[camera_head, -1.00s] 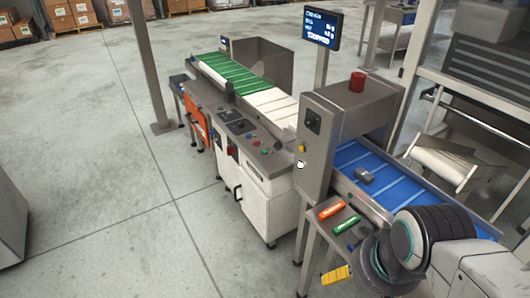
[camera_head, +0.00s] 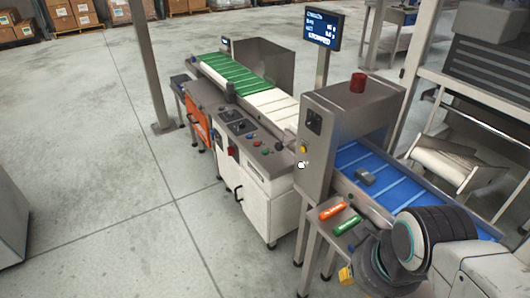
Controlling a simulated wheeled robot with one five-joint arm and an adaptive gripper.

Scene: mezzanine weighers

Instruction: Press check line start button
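The check line has a control panel (camera_head: 238,127) on its white and grey cabinet. A small green button (camera_head: 264,151) sits near the panel's right front corner, with small blue and red controls around it. A yellow button (camera_head: 302,149) is on the grey housing (camera_head: 319,174) to the right. Labels on these are too small to read. My arm fills the lower right, well apart from the panel. My gripper cannot be made out. A yellow piece (camera_head: 345,275) shows beside my arm's dark joint; I cannot tell whether it is held.
A display (camera_head: 322,27) on a post shows a last line like "STOPPED". A grey item (camera_head: 365,178) lies on the blue belt (camera_head: 405,184). Floor left of the line is clear.

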